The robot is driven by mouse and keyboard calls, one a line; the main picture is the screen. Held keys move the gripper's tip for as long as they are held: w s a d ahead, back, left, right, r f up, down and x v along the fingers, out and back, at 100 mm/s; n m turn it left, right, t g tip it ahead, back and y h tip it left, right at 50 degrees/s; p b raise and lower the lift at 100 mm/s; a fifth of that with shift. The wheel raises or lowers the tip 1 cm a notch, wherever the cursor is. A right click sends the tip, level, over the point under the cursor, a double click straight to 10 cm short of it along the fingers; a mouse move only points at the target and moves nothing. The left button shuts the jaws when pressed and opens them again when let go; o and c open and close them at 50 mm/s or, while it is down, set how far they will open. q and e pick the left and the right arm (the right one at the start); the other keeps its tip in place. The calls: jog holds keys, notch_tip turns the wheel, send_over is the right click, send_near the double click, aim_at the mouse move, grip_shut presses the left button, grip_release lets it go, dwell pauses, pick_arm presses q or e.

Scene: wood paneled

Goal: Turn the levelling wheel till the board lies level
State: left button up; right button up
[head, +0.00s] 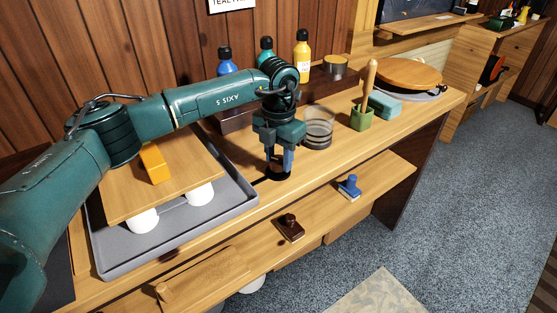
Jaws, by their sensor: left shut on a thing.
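The wooden board (122,195) lies above a grey tray (240,203), with white round supports (143,221) showing under its front edge. An orange block (153,163) sits on the board. I cannot tell from this view whether the board is exactly level. My left gripper (279,165) points down just right of the tray, shut on a small dark round thing that looks like the levelling wheel (277,176). The fingers hide much of it. My left arm crosses over the board and hides its back part. My right gripper is not in view.
A stack of clear round dishes (318,128) stands close right of my left gripper. Blue, teal and yellow bottles (302,54) stand behind. A green holder (361,118) with a wooden handle is further right. A lower shelf holds a dark stamp (290,228) and a blue one (350,186).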

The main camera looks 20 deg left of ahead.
aim_at(279, 160)
pick_arm(q)
jog(key=m+b, duration=0.1)
jog(key=m, duration=0.3)
jog(key=shift+m+b, duration=0.3)
jog(key=shift+r, duration=0.1)
dwell(0.4)
jog(key=o, duration=1)
notch_tip(279, 160, up, 13)
jog(key=shift+b, duration=0.3)
